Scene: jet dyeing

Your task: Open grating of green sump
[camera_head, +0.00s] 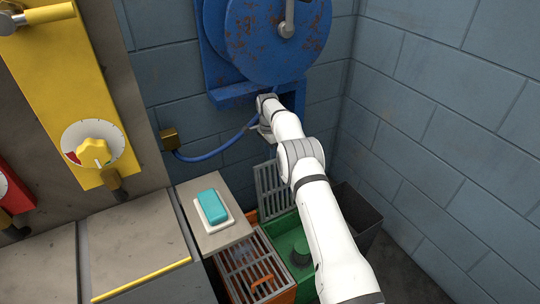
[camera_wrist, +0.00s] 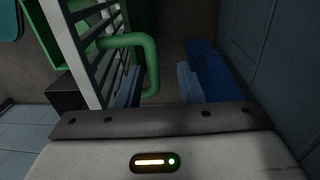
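The green sump (camera_head: 279,233) sits on the floor at lower centre in the head view, partly hidden by my arm. Its grey slatted grating (camera_head: 272,190) stands upright at the back of the sump, so the sump's inside shows. In the wrist view the grating (camera_wrist: 109,30) is close on the left, with a curved green handle (camera_wrist: 140,44) sticking out from it. My gripper (camera_wrist: 159,84) is open, its fingers apart. The handle's lower end shows between the fingers, nearer the left one; I cannot tell whether they touch. In the head view my fingers are hidden.
An orange sump (camera_head: 283,296) with its grating lying flat is left of the green one. A dark bin (camera_head: 358,212) stands right of my arm. A blue machine (camera_head: 270,35) hangs on the wall above.

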